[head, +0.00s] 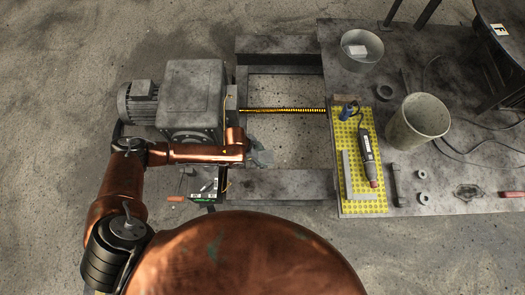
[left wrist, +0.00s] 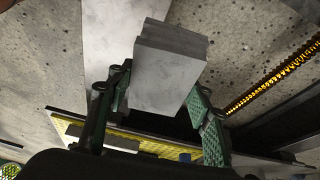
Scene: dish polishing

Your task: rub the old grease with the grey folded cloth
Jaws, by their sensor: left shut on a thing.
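The grey folded cloth (left wrist: 168,72) shows in the left wrist view as a thick layered block between the green-padded fingers of my left gripper (left wrist: 160,90). My left gripper is shut on it. In the head view the left gripper (head: 259,155) is small and partly hidden by its arm, over the frame opening and below the threaded rod. The threaded rod (head: 283,110) has a yellow-orange coating that looks like the old grease. The rod also shows in the left wrist view (left wrist: 275,85), right of the cloth and apart from it. My right gripper is not in view.
A grey motor and gearbox (head: 190,90) stand left of the rod. On the right, the steel table (head: 430,185) holds a yellow dotted mat (head: 370,206) with a rotary tool (head: 368,150), a bucket (head: 417,122) and a metal pot (head: 360,50). Cables lie at the far right.

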